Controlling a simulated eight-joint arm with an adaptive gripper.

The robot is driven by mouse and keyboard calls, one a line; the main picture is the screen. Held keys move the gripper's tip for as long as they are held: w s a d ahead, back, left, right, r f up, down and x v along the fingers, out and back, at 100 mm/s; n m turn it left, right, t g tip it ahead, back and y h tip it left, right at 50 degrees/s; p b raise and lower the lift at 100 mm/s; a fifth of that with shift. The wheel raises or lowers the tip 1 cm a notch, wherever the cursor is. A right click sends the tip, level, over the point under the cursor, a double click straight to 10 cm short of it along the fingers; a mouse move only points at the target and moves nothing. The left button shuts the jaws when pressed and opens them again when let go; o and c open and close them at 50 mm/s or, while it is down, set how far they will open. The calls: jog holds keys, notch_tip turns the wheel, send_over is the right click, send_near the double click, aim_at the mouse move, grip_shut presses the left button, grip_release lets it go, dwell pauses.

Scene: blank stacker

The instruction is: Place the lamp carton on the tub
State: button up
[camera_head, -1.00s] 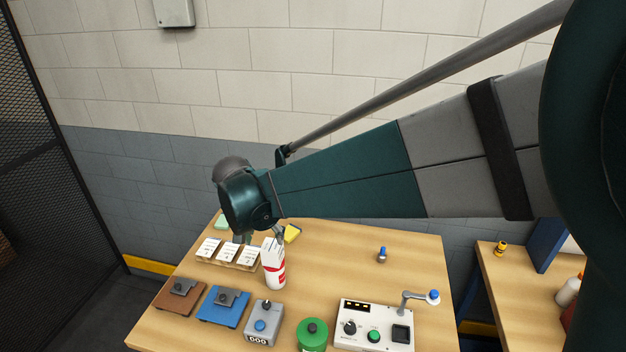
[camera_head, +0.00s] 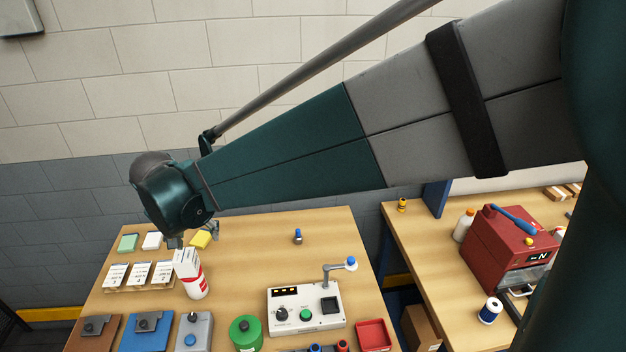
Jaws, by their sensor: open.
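A white carton-like block (camera_head: 186,261), which looks like the lamp carton, shows directly above a white cylinder with a red band (camera_head: 196,285), likely the tub. The block overlaps the cylinder's top in the picture and appears to rest on it, but contact is hard to tell. My gripper (camera_head: 194,240) is open, just above and behind the block at the left of the table. One finger shows at the block's upper left, the other to its upper right. The finger details are small and partly hidden by the wrist and the block.
White cards stand on a wooden holder (camera_head: 138,289) left of the cylinder. A green canister (camera_head: 245,333) and a control box with a crank (camera_head: 307,311) stand in front and right. A red tray (camera_head: 373,335) lies farther right. The table's back middle is mostly clear.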

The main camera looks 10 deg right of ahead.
jog(key=s+d+r, duration=0.2)
jog(key=d, duration=0.6)
jog(key=s+d+r, duration=0.2)
jog(key=d+r, duration=0.1)
jog(key=d, duration=0.6)
jog(key=s+d+r, duration=0.2)
jog(key=d, duration=0.6)
jog(key=s+d+f+t, duration=0.2)
jog(key=s+d, duration=1.2)
jog(key=d, duration=0.4)
jog(key=shift+d+f+t, duration=0.25)
jog(key=shift+d+t, duration=0.05)
jog(key=shift+d, duration=0.05)
jog(key=shift+s, duration=0.1)
